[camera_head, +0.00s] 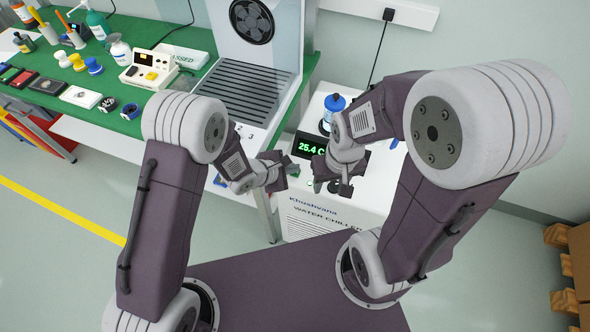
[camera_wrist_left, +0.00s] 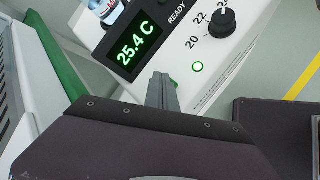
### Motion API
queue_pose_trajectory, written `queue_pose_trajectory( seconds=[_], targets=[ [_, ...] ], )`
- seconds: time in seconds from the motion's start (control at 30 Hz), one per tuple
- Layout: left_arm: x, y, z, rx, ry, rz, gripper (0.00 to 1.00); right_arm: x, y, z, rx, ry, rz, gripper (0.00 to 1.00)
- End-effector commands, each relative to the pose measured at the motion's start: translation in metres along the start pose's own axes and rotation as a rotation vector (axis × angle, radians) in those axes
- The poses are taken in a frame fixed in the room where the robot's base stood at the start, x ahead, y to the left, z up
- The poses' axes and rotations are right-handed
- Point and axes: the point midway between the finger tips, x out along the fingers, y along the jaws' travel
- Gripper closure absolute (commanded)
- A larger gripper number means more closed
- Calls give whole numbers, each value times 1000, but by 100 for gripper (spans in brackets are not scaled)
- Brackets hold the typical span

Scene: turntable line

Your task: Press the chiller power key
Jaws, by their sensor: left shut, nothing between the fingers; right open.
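The white water chiller (camera_head: 335,218) stands in the middle of the head view, with a lit display (camera_head: 309,147) reading 25.4 C. In the left wrist view its panel shows the display (camera_wrist_left: 132,48), a black knob (camera_wrist_left: 222,22) and a round green-lit indicator or key (camera_wrist_left: 198,67). Another green part (camera_wrist_left: 173,82) is mostly hidden behind my fingertips. My left gripper (camera_head: 291,170) is shut and empty at the chiller's left front; its fingers (camera_wrist_left: 162,92) overlap the panel edge. I cannot tell whether they touch. My right gripper (camera_head: 334,182) is open and empty over the panel's right part.
A blue-capped bottle (camera_head: 333,106) stands on the chiller behind the display. A green-topped bench (camera_head: 125,122) with several items and a fan unit (camera_head: 245,90) is to the left. Boxes on pallets (camera_head: 578,255) stand at far right.

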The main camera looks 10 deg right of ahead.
Motion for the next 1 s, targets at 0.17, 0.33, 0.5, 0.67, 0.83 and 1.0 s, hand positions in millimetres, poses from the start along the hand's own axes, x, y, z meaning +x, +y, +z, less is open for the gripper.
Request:
queue_pose_trajectory(
  seconds=[0.17,0.33,0.5,0.67,0.83,1.0],
  targets=[
    [-3,2,2,0,1,-1,100,-5,0,0,0,0,0,49],
    [-10,8,7,0,1,-1,100,-18,0,-2,0,0,0,49],
    [-12,9,8,-1,1,0,100,-22,0,-2,0,0,0,49],
    [-11,8,8,-1,1,0,100,-21,0,-2,0,0,0,49],
    [-17,12,12,-1,1,0,100,-30,-1,-3,0,0,0,49],
    [-30,22,22,-2,1,-1,100,-53,-1,-6,0,0,0,49]
  ],
)
